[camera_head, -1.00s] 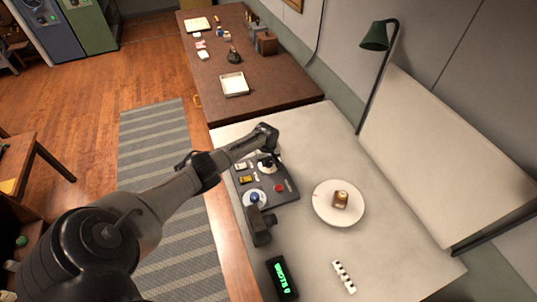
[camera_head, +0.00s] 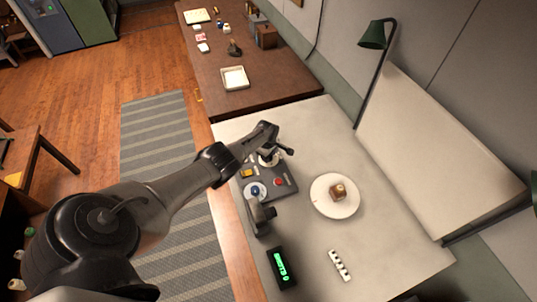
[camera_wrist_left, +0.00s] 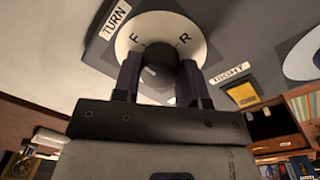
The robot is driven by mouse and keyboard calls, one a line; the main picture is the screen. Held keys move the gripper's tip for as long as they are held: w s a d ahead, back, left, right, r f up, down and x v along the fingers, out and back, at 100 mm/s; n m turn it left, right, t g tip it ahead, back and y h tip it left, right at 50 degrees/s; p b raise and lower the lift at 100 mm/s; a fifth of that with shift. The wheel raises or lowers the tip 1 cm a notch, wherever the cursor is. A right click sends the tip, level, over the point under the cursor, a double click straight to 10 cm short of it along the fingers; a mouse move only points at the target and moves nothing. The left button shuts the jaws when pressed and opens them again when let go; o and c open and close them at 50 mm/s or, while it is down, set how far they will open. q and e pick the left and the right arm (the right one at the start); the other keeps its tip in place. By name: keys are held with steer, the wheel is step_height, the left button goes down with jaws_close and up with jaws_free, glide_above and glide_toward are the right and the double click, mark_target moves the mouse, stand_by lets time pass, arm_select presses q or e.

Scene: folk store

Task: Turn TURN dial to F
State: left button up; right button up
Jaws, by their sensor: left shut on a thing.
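The TURN dial (camera_wrist_left: 124,44) is a white disc with a dark knob (camera_wrist_left: 159,65). In the left wrist view the letters F and R are on its face, and a TURN label (camera_wrist_left: 115,18) is beside it. My left gripper (camera_wrist_left: 160,76) is shut on the knob, with one finger on each side. F is near the left finger and R near the right. The knob's pointer direction cannot be made out. In the head view my left gripper (camera_head: 270,156) is at the far end of the dark control panel (camera_head: 283,190), partly covering the dial. My right gripper is not in view.
The panel also has a red button (camera_head: 279,181), a yellow switch (camera_head: 247,173) and a blue knob (camera_head: 255,188). A black device (camera_head: 261,216) stands at its near end.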

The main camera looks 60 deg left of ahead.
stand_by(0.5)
arm_select(q)
steer(key=o, duration=0.9)
steer(key=shift+r+p, duration=0.4)
steer(key=shift+r, duration=0.05)
steer(key=r+p, duration=0.2)
steer(key=r, duration=0.1)
steer(key=r+p, duration=0.2)
steer(key=shift+s+r, duration=0.2)
steer(key=shift+r, duration=0.2)
steer(key=shift+s+d+r+p, duration=0.1)
steer(key=shift+r+p, duration=0.55)
steer(key=shift+r, duration=1.15)
steer(key=shift+s+r+p, duration=0.1)
steer(key=shift+r+p, duration=0.5)
steer(key=shift+r, duration=1.15)
